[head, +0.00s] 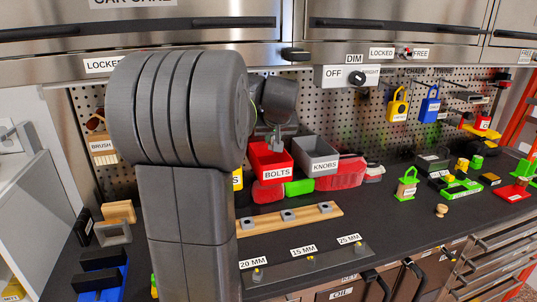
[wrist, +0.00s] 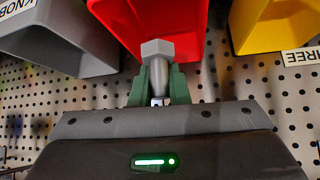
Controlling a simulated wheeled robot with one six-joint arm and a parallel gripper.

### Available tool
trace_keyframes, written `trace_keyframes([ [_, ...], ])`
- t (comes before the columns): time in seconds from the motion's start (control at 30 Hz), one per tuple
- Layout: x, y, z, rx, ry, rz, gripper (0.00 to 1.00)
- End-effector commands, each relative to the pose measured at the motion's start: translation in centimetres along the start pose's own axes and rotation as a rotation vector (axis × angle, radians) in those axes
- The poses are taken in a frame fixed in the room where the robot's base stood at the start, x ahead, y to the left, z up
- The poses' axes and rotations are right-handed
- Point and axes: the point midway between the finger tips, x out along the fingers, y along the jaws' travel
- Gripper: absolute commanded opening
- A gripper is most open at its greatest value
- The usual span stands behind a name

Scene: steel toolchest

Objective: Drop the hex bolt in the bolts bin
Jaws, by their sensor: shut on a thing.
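The hex bolt (wrist: 157,62) is grey with a six-sided head, and my gripper (wrist: 158,88) is shut on it in the wrist view. The bolt's head sticks out beyond the green fingers, toward the red bin. The red bolts bin (wrist: 128,18) fills the top middle of that view. In the head view the bolts bin (head: 268,172), labelled BOLTS, hangs at the pegboard, with my gripper (head: 277,133) at its upper rear edge. My arm covers much of the left of the head view. I cannot tell the exact gap between bolt and bin.
The grey knobs bin (head: 316,154) is right beside the bolts bin. A yellow bin (wrist: 270,22) is on its other side, mostly hidden by my arm in the head view. The pegboard (wrist: 60,95) is close by. A wooden strip (head: 290,217) lies on the bench below.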

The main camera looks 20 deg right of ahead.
Motion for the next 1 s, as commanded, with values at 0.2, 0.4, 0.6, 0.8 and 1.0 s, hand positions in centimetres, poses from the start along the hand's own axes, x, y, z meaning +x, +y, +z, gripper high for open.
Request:
trace_keyframes([
  [0.2, 2.2, -0.1, 1.6, 0.001, 0.0, -0.001, 0.0],
  [0.4, 3.9, -0.1, 3.2, 0.001, -0.003, -0.001, 0.0],
  [0.6, 5.5, -0.1, 4.1, 0.001, 0.0, -0.001, 0.0],
  [0.8, 5.7, -0.1, 4.2, 0.001, 0.002, 0.0, 0.0],
  [1.0, 6.1, -0.1, 4.5, 0.0, 0.001, 0.0, 0.0],
])
